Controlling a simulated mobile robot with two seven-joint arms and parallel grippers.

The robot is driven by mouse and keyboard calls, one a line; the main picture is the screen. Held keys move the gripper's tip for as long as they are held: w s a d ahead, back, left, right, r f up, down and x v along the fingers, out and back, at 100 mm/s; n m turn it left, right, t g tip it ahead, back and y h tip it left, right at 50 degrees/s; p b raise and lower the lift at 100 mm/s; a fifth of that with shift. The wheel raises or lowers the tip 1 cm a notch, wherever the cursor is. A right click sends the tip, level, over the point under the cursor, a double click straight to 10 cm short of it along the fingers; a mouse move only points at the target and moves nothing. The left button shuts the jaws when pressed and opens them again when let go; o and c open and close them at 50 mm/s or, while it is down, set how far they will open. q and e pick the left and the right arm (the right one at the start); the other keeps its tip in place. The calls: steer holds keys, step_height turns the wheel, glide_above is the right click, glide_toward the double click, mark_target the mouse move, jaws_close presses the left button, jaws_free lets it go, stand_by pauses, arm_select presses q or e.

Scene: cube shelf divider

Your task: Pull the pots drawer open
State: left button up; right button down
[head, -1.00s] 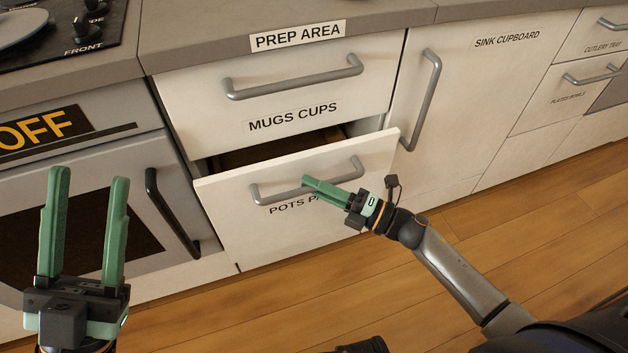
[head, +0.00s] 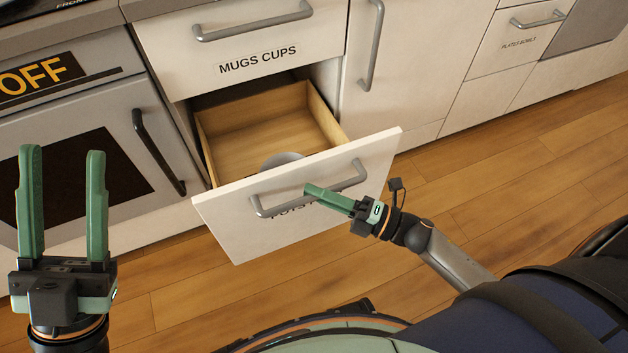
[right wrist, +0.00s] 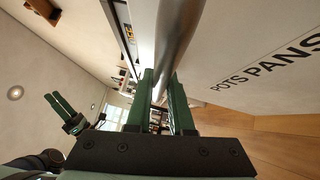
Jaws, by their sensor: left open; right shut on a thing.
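The pots drawer (head: 240,225) is pulled well out below the mugs drawer, and its wooden inside shows. A grey round thing (head: 281,160) lies in it, partly hidden by the drawer front. My right gripper (head: 312,190) is shut on the drawer's grey bar handle (head: 347,182). In the right wrist view the handle (right wrist: 178,40) runs between the green fingers (right wrist: 163,95), beside the POTS PANS label (right wrist: 268,63). My left gripper (head: 62,165) is open and empty, in front of the oven at the left.
The mugs cups drawer (head: 240,45) above is closed. The oven (head: 100,110) with its dark handle (head: 158,150) is to the left. A closed cupboard (head: 410,60) stands to the right. The wooden floor (head: 520,210) in front is clear at the right.

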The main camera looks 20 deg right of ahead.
steer(key=shift+s+d, duration=0.1)
steer(key=shift+s, duration=0.5)
steer(key=c, duration=0.8)
jaws_free()
steer(key=p+v, duration=0.1)
steer(key=v, duration=1.1)
steer(key=shift+s, duration=0.2)
steer(key=shift+d, duration=0.15)
